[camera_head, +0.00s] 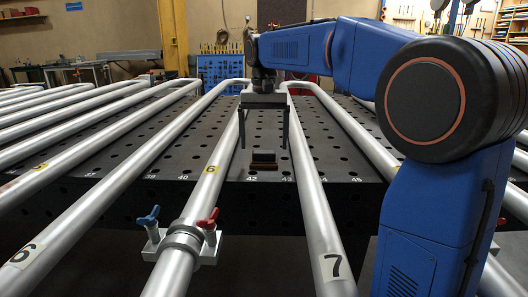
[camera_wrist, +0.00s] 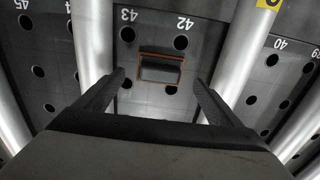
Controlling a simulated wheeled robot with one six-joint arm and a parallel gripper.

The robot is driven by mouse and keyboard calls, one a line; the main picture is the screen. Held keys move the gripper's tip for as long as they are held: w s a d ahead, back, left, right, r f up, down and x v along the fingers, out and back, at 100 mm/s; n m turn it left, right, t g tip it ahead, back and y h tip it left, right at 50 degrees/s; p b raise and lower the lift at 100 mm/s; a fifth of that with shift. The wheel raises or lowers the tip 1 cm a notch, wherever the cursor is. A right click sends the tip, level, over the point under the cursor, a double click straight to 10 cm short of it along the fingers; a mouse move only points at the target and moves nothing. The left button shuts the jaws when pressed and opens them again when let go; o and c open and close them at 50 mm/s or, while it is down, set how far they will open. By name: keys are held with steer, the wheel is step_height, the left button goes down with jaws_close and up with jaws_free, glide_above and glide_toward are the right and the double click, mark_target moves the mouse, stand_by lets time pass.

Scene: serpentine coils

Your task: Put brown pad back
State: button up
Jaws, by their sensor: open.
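The brown pad (camera_head: 264,166) shows as a thin brown rim around a black block, lying on the dark perforated table between two silver pipes. It also shows in the wrist view, where the brown edge (camera_wrist: 182,59) frames the dark block, near the holes numbered 42 and 43. My gripper (camera_head: 264,146) is open, with its two fingers pointing down above the pad, one on each side. In the wrist view the fingertips (camera_wrist: 158,78) are spread wider than the pad, with nothing between them. I cannot tell the exact height gap.
A clamp with blue and red handles (camera_head: 182,238) sits on the left pipe. The perforated table (camera_head: 225,140) around the pad is clear.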

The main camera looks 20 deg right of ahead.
mark_target(264, 152)
step_height(264, 152, up, 7)
stand_by(0.3)
